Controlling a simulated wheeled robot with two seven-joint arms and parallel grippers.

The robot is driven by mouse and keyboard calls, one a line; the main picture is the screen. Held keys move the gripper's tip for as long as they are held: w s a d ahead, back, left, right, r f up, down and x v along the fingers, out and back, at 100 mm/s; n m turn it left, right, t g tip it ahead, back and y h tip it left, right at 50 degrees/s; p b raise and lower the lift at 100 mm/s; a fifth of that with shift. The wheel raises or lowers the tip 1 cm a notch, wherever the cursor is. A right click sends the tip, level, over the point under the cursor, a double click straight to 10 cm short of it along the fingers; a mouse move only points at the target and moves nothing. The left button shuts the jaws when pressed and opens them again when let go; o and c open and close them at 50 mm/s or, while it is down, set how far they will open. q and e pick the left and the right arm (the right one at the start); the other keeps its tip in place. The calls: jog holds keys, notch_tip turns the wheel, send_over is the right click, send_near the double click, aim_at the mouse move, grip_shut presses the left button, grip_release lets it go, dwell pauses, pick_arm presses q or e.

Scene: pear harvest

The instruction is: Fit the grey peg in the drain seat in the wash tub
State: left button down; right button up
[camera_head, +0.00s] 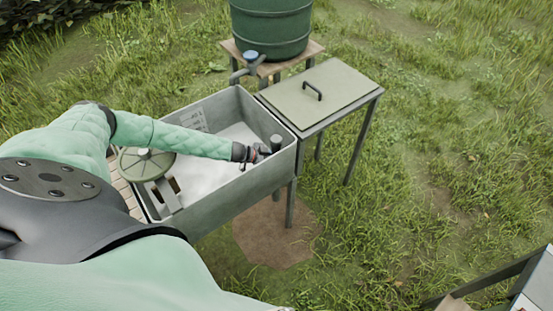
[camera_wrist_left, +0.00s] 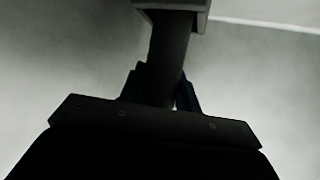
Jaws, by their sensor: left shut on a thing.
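The wash tub (camera_head: 236,194) is a grey, open, legged basin with a pale inside. My left arm reaches across it from the left. My left gripper (camera_head: 267,150) is low at the tub's right end, shut on the grey peg (camera_head: 276,141), whose dark top stands above the fingers. In the left wrist view the peg (camera_wrist_left: 170,55) runs upright between the fingertips (camera_wrist_left: 161,90). Its upper end meets a grey block with a pale edge; I cannot tell whether this is the drain seat. The drain seat is not clearly visible in the head view. My right gripper is not in view.
A tap (camera_head: 252,64) under the green barrel (camera_head: 271,28) hangs over the tub's far end. A lidded table (camera_head: 320,92) adjoins the tub's right side. A round green lid-like disc (camera_head: 146,163) with a bracket sits at the near left rim. Grass surrounds everything.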

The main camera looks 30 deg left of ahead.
aim_at(278, 150)
pick_arm(q)
jog(key=shift+f, duration=0.25)
jog(key=shift+c, duration=2.2)
grip_release()
jog(key=shift+d, duration=0.1)
jog(key=shift+w+d+r+p, duration=0.1)
jog(key=shift+d+r+p, duration=0.05)
jog(key=shift+r+p, duration=2.7)
jog(key=shift+r+b, duration=0.25)
jog(key=shift+b, duration=0.05)
